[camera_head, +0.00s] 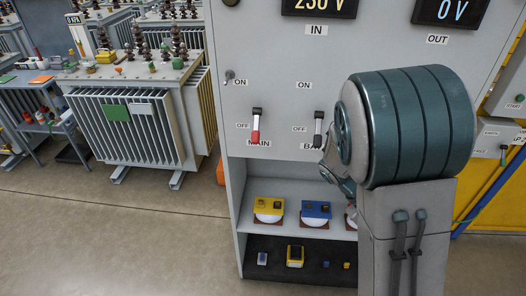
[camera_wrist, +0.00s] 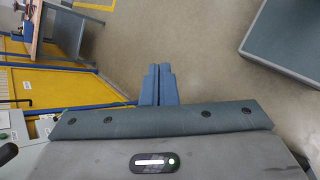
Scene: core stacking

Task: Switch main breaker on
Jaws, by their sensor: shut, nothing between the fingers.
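The main breaker (camera_head: 255,136) is a lever with a red tip on the grey panel, just above the "MAIN" label. Its handle hangs down, beside the "OFF" mark, with "ON" marked above. A second lever (camera_head: 318,130) with a dark handle also hangs down to its right, and its label is partly hidden by my arm. My gripper (camera_wrist: 159,84) shows in the wrist view with its two blue-grey fingers together and nothing between them. It points over the floor there, and no breaker is in that view. In the head view my arm hides the fingers.
The panel (camera_head: 270,50) has "IN" and "OUT" displays on top. Below is a shelf with yellow (camera_head: 269,207) and blue (camera_head: 315,209) blocks. A large transformer (camera_head: 132,115) stands to the left. Open floor (camera_head: 120,240) lies in front. A yellow barrier (camera_wrist: 60,78) shows in the wrist view.

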